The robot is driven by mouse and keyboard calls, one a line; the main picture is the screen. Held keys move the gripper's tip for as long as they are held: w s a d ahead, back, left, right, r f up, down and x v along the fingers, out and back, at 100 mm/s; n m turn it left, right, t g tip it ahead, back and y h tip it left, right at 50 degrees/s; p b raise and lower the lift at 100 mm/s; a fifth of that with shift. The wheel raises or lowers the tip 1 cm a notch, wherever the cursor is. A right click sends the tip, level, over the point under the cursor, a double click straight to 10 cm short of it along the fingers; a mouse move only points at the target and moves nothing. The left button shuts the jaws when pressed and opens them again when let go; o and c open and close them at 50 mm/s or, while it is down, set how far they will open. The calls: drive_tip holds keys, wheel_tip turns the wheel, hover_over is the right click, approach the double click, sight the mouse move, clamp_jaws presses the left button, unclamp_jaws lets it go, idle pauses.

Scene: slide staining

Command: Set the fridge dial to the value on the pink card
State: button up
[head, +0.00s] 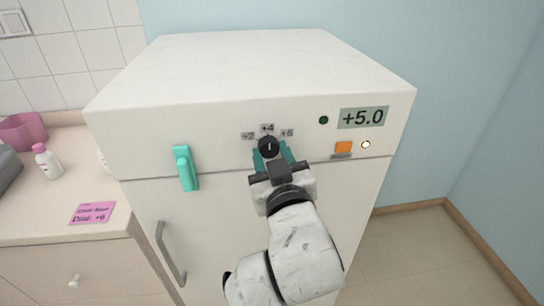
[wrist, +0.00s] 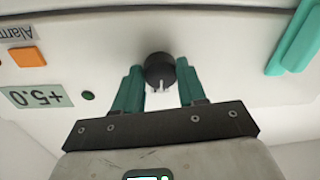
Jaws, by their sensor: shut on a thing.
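The fridge dial (head: 268,146) is a small black knob with a white mark that looks about upright, below the +4 label (head: 267,128). Labels +2 and +6 flank it. My gripper (head: 271,157) is at the dial, its teal fingers shut on the knob's sides; the wrist view shows the dial (wrist: 159,68) between the fingertips. The pink card (head: 93,213) lies on the counter at the left; its small lower line seems to read "Dial: +6". The fridge display (head: 362,117) reads +5.0.
The white fridge (head: 240,80) has a teal handle (head: 185,168) left of the dial. An orange alarm button (head: 343,147), a lit white lamp (head: 365,144) and a dark green lamp (head: 323,120) are to the right. A bottle (head: 47,162) stands on the counter.

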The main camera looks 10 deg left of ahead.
drive_tip(key=shift+f, duration=0.1)
drive_tip(key=shift+f+m+b, duration=0.1)
drive_tip(key=shift+m+b, duration=0.95)
drive_tip(key=shift+m, duration=0.05)
drive_tip(key=m+b, duration=0.3)
drive_tip(key=m, duration=0.1)
drive_tip(key=shift+a+m+b, duration=0.1)
drive_tip(key=shift+m+b, duration=0.2)
drive_tip(key=m+b, duration=0.3)
drive_tip(key=m, duration=0.2)
drive_tip(key=shift+t, duration=0.3)
drive_tip(key=shift+m+b, duration=0.3)
drive_tip(key=shift+b, duration=0.1)
drive_tip(key=o, duration=1.1)
drive_tip(key=shift+c, duration=0.2)
drive_tip(key=shift+s, duration=0.15)
